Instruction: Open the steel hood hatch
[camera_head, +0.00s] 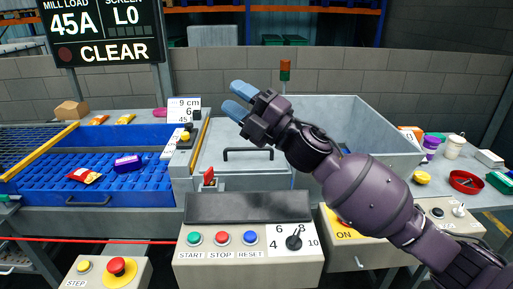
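The steel hood hatch (225,139) is a flat grey panel near the middle of the view. Its dark bar handle (249,150) runs across it, and the hatch looks closed. My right gripper (236,98) reaches in from the lower right and is above the handle in the picture, apart from it. Its two blue fingertips are spread with a gap and nothing between them. My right arm covers the right edge of the hatch. My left gripper is not in view.
A red latch-like knob (209,176) stands at the hatch's front left. An open grey bin (385,150) is to the right. A control box (250,266) with buttons stands in front. A blue conveyor (50,170) with packages lies left.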

